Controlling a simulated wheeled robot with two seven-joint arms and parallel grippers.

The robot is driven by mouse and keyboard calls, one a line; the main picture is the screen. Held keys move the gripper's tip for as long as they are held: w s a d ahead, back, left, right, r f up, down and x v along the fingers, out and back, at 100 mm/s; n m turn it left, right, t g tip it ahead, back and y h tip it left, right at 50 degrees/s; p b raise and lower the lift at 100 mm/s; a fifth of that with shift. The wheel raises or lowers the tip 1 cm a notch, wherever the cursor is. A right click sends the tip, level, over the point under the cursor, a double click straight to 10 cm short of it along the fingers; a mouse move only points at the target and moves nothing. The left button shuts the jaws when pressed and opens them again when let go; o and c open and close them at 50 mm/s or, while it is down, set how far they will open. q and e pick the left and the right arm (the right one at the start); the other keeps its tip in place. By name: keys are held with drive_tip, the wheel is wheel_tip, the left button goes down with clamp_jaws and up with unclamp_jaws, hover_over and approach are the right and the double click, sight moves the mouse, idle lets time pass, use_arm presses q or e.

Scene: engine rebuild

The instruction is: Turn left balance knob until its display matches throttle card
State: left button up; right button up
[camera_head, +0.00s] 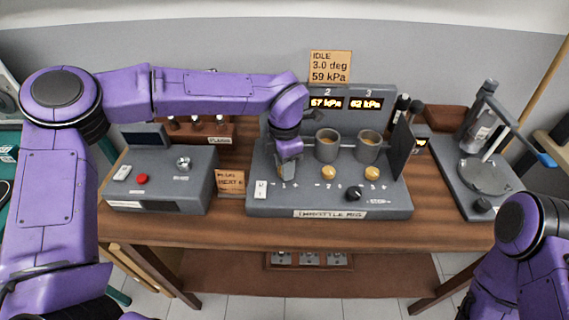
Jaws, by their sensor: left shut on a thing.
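The throttle rig (330,214) stands on the bench, with knobs marked 1, 2 and 3. My left gripper (286,168) points down at the left balance knob, at mark 1, and is shut on it. The gripper hides most of that knob. The left display is hidden behind my left arm. Display 2 (326,103) seems to read 67 kPa and display 3 (366,104) 62 kPa. The throttle card (330,67) above the rig reads IDLE, 3.0 deg, 59 kPa. My right arm shows at lower right, but its gripper is out of view.
Brass knobs 2 (329,173) and 3 (372,173) sit right of my gripper, below two metal cylinders. A black knob (354,193) is at the front. A grey box (160,180) with a red button stands left, a grey stand (485,178) right. The bench front (300,237) is clear.

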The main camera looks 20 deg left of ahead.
use_arm(q)
drive_tip(key=n, duration=0.3)
drive_tip(key=shift+f+b, duration=0.15)
drive_tip(key=shift+b, duration=0.2)
drive_tip(key=shift+n+b, duration=0.4)
drive_tip(key=shift+n, duration=1.3)
drive_tip(key=o, duration=1)
drive_tip(key=shift+o, duration=0.2)
wheel_tip(320, 180, up, 11)
drive_tip(key=b, duration=0.1)
drive_tip(key=shift+f, duration=0.15)
